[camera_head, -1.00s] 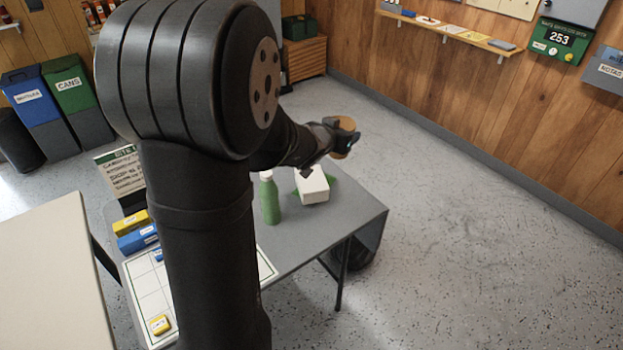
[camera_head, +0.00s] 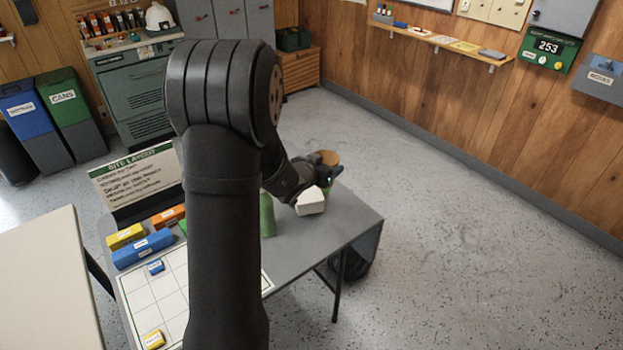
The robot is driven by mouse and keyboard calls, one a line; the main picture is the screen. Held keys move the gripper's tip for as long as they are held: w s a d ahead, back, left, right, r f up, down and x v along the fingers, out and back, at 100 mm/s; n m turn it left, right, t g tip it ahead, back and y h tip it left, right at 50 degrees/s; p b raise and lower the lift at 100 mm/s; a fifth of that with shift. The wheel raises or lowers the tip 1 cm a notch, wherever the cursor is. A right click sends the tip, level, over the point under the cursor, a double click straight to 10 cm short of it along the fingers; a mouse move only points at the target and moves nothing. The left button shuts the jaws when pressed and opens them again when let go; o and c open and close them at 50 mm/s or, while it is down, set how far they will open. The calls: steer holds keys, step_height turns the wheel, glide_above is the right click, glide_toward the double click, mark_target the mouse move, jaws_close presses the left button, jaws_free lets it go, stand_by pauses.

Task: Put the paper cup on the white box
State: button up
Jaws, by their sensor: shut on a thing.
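The paper cup (camera_head: 326,157) shows as a small tan-brown round shape in my gripper (camera_head: 325,168) at the far end of the arm. My gripper is shut on it, and the fingers hide part of the cup. The white box (camera_head: 311,205) stands on the grey table, just below my gripper in the picture, and my wrist covers part of its top. The cup appears slightly behind and right of the box. I cannot tell how high it is above the table.
A green bottle (camera_head: 267,216) stands left of the box, partly hidden by my arm. Something green shows behind the box. Yellow (camera_head: 126,236), blue (camera_head: 143,250) and orange (camera_head: 168,216) blocks, a white grid sheet (camera_head: 150,292) and a sign (camera_head: 140,180) occupy the table's left. The table's front right is clear.

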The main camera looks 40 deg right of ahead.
steer(key=shift+w+a+f, duration=0.15)
steer(key=shift+w+f, duration=0.55)
steer(key=shift+f, duration=0.4)
steer(key=shift+w+a+f, duration=0.2)
steer(key=shift+w+f, duration=0.55)
steer(key=shift+f, duration=0.4)
steer(key=shift+w+a+f, duration=0.15)
steer(key=shift+w+f, duration=0.55)
steer(key=shift+f, duration=0.4)
steer(key=shift+f, duration=0.1)
steer(key=shift+f, duration=0.1)
steer(key=o, duration=0.9)
steer(key=shift+o, duration=0.2)
steer(key=shift+r, duration=0.3)
steer(key=v, duration=1.2)
